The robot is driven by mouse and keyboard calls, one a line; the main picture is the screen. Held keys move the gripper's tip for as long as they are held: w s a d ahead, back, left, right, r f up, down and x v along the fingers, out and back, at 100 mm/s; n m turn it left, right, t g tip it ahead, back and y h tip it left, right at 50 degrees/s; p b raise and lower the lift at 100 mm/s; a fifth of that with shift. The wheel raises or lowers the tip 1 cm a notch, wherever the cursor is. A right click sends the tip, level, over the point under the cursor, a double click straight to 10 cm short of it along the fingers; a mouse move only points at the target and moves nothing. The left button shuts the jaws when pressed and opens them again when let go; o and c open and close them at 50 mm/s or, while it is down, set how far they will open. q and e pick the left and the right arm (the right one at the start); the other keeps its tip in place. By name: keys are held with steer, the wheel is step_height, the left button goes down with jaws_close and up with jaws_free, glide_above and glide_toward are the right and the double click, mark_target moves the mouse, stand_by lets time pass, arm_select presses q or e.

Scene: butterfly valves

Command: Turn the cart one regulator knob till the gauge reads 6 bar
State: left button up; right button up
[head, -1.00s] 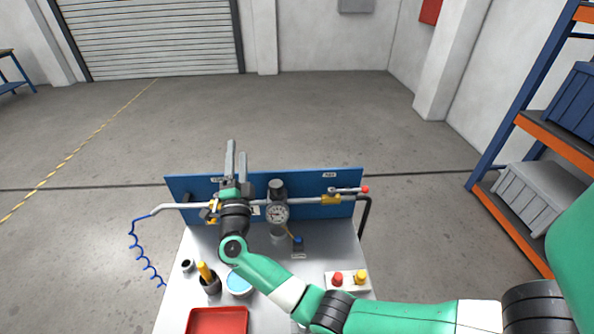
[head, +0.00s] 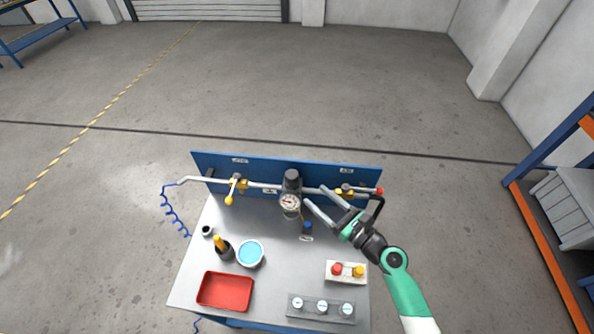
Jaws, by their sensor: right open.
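The cart (head: 270,288) stands in front of me with a blue back panel (head: 225,165). A dark regulator knob (head: 291,178) sits on the pipe at the middle of the panel. A round white gauge (head: 290,202) is just below it; its reading is too small to tell. My right gripper (head: 322,201) is open and empty, to the right of the gauge and knob, its two fingers pointing up and left. It appears apart from the knob. My left gripper is not in view.
A yellow-handled valve (head: 234,188) is left on the pipe, another yellow valve (head: 346,190) at right. The cart top holds a red tray (head: 225,291), a blue-filled bowl (head: 250,253), a button box (head: 346,271) and a small gauge strip (head: 321,307).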

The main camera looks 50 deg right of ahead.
mark_target(297, 179)
steer(key=w, duration=0.3)
steer(key=w+b, duration=0.1)
steer(key=w, duration=0.7)
steer(key=shift+w+d+b, duration=0.2)
steer(key=shift+d+b, duration=0.1)
steer(key=shift+b, duration=0.1)
